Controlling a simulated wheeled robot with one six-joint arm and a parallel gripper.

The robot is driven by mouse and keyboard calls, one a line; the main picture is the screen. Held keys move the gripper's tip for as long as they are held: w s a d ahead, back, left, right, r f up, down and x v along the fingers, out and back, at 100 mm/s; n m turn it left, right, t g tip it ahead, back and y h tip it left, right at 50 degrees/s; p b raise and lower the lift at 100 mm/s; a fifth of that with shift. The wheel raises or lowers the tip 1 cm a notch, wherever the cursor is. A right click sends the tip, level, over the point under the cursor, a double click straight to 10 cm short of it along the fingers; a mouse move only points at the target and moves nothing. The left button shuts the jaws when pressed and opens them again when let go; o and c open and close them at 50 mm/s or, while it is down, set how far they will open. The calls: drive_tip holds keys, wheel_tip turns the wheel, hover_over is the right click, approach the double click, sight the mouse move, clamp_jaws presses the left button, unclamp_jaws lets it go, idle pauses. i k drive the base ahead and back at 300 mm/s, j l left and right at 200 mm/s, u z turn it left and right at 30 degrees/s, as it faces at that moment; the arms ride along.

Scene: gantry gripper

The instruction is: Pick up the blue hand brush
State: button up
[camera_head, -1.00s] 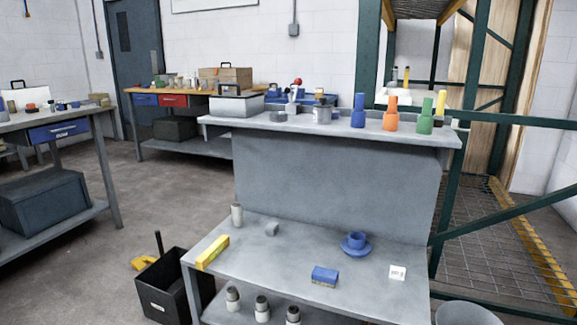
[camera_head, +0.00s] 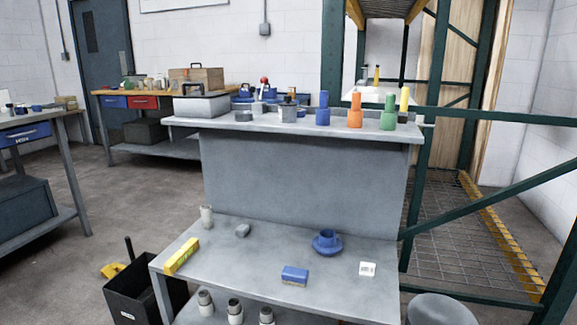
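A small blue block with a paler lower edge (camera_head: 295,275), which looks like the blue hand brush, lies on the lower grey worktop (camera_head: 330,290) near its front edge. A blue cup on a blue saucer (camera_head: 327,243) stands behind it and to the right. A small white block (camera_head: 367,268) lies to its right. My gripper is not in view.
A yellow bar (camera_head: 181,257), a pale cylinder (camera_head: 206,217) and a small grey piece (camera_head: 242,230) are on the worktop's left part. An upper shelf (camera_head: 290,127) holds several bottles. A black bin (camera_head: 145,295) stands left; green rack posts (camera_head: 417,200) stand right.

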sight(294, 276)
drive_tip(key=i+j, duration=0.2)
drive_tip(key=i, duration=0.2)
drive_tip(key=i+j, duration=0.2)
drive_tip(key=i, duration=0.2)
drive_tip(key=i+j, duration=0.2)
drive_tip(key=i, duration=0.15)
